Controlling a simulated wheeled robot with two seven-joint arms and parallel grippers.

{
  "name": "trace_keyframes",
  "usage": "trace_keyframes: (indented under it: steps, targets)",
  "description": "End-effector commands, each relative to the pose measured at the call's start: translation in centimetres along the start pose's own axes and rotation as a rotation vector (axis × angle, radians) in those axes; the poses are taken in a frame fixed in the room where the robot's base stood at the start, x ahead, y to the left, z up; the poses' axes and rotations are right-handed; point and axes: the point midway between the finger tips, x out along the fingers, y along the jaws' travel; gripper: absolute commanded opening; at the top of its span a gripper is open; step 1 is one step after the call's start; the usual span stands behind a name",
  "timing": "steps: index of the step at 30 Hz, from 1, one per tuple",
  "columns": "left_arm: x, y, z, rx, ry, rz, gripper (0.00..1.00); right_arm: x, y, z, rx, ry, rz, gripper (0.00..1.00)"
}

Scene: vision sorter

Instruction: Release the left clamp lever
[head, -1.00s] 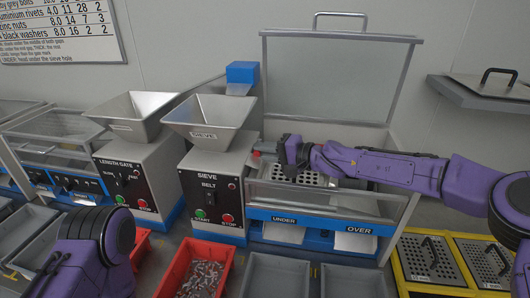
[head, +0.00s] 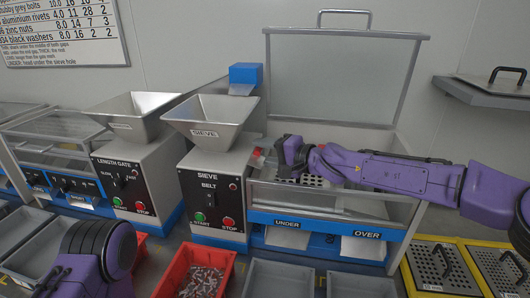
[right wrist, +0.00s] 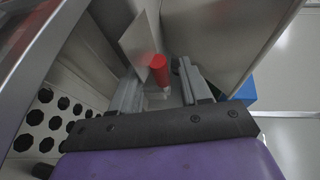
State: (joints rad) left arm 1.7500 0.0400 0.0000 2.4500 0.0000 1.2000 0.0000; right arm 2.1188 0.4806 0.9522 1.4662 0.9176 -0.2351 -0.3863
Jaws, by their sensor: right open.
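The left clamp lever has a red grip (right wrist: 158,68), seen in the right wrist view between the fingers of my right gripper (right wrist: 160,85). The jaws are open around the grip; I cannot tell whether a finger touches it. In the head view, a small red part (head: 257,152) shows at the left end of the sieve box, just left of my right gripper (head: 277,153). The perforated sieve plate (right wrist: 38,122) lies to the left in the wrist view. My left forearm shows at the lower left of the head view, but its gripper is out of frame.
The sieve box's clear lid (head: 340,75) stands open behind my right arm. The SIEVE hopper (head: 210,112) and its control housing (head: 205,195) stand close on the left. A red bin of parts (head: 197,272) and grey bins (head: 278,280) are in front. Spare plates (head: 440,265) lie at right.

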Motion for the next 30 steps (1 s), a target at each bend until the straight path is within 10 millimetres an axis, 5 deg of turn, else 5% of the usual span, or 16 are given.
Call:
trace_keyframes:
  steps: [15,26,30]
  targets:
    - [0.9,0.1,0.4,0.000,0.000,0.000,0.00,-9.7,-0.1,-0.1,-0.002,0.002,-0.002,0.45]
    - [0.9,0.1,0.4,0.000,0.000,0.000,0.00,-10.5,0.0,0.0,0.001,0.000,0.000,0.45]
    - [-0.5,-0.1,-0.2,0.000,0.000,0.000,0.00,-10.7,-1.5,-0.1,0.000,0.001,0.000,0.45]
